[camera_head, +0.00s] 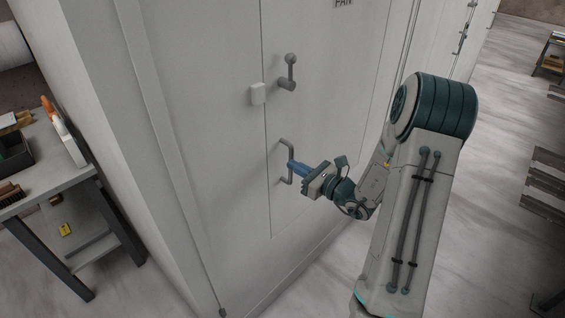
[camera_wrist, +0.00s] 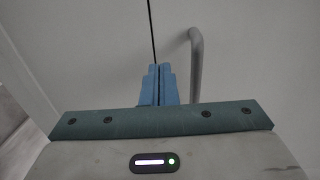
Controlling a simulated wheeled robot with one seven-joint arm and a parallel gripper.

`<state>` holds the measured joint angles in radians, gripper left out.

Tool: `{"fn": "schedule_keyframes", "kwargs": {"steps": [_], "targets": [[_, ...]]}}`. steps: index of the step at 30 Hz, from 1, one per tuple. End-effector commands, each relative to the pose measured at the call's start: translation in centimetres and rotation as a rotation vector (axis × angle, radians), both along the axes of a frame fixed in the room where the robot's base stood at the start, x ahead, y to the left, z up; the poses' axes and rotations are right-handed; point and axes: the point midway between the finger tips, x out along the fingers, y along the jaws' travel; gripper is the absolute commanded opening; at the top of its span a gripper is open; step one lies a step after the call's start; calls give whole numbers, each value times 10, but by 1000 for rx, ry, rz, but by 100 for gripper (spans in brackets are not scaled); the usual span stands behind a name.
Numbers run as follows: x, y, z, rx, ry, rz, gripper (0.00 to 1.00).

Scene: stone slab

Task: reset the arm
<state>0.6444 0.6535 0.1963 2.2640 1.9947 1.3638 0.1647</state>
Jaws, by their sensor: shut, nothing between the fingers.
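My gripper (camera_head: 292,165) has blue fingers and is at the end of my arm, in front of a grey cabinet door. In the wrist view the fingers (camera_wrist: 158,68) are together with nothing between them. A grey D-shaped handle (camera_head: 284,150) is on the door right by the fingertips in the head view. In the wrist view the handle (camera_wrist: 196,62) stands just right of the fingers. I cannot tell whether they touch it. The door's dark seam (camera_wrist: 151,30) runs up from the fingertips.
A workbench (camera_head: 62,178) with trays and tools stands at the left. Open concrete floor (camera_head: 492,130) lies to the right, with metal racks at the far right edge.

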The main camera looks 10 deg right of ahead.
Motion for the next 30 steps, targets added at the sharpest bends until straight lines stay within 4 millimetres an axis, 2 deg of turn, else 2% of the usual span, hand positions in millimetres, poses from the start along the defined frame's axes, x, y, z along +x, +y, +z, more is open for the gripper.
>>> {"fn": "schedule_keyframes", "kwargs": {"steps": [3, 9, 17, 20, 23, 27, 30], "targets": [[-24, -16, -5, -2, 1, -3, 0], [-49, -31, -4, -1, 3, -2, 0], [-58, -34, -2, -4, 5, 7, 0], [-62, -21, 4, -39, -3, 58, 0], [-73, 8, 14, -132, -20, 183, 0], [-107, 61, 29, -346, -62, 441, 0], [-138, 90, 34, -519, -104, 629, 0]]}}
